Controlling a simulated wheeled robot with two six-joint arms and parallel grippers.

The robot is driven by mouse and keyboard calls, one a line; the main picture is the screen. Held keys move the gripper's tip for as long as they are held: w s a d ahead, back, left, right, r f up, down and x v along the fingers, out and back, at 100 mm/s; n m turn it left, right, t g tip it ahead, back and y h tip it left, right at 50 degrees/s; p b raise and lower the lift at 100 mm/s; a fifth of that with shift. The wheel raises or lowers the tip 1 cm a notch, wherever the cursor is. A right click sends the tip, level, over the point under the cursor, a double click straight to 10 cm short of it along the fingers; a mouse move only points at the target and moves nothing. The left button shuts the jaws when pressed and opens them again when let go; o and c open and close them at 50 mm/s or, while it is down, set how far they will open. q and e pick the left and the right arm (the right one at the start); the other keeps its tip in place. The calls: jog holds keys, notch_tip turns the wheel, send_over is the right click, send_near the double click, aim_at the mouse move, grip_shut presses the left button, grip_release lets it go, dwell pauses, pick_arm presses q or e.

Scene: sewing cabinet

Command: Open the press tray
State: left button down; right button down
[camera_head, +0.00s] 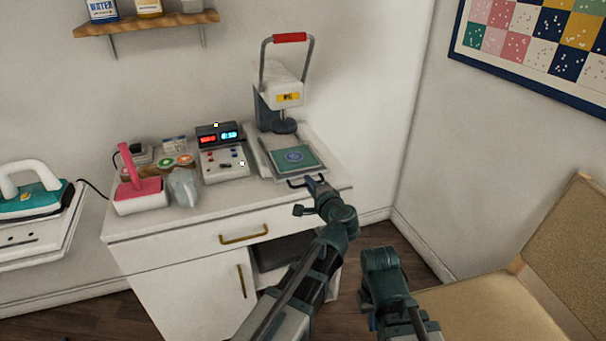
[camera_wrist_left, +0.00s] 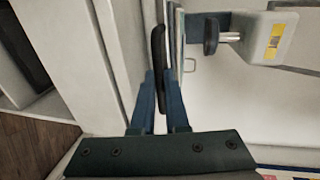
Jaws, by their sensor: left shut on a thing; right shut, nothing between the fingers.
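The press (camera_head: 284,92) stands at the right end of the white cabinet top, with a red-gripped lever raised. Its grey tray (camera_head: 267,163) carries a teal pad (camera_head: 294,157) in front of the press head. A dark bar handle (camera_head: 293,184) is at the tray's front edge. My left gripper (camera_head: 313,183) is at the handle; in the left wrist view its fingers are shut on the dark handle (camera_wrist_left: 158,65). My right gripper (camera_head: 380,259) is low, right of the left arm and apart from the cabinet; its fingertips are hard to make out.
A control box (camera_head: 223,164) with lit displays stands left of the press. A pink-handled tool (camera_head: 132,170) and small items sit further left. The cabinet has a brass-handled drawer (camera_head: 200,239). A chair (camera_head: 560,230) stands at right.

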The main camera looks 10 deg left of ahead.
pick_arm(q)
jog(key=shift+f+v, duration=0.2)
jog(key=shift+v, duration=0.9)
jog(key=shift+f+v, duration=0.25)
jog(key=shift+v, duration=0.85)
jog(key=c, duration=0.9)
grip_release()
jog(key=shift+s, duration=0.1)
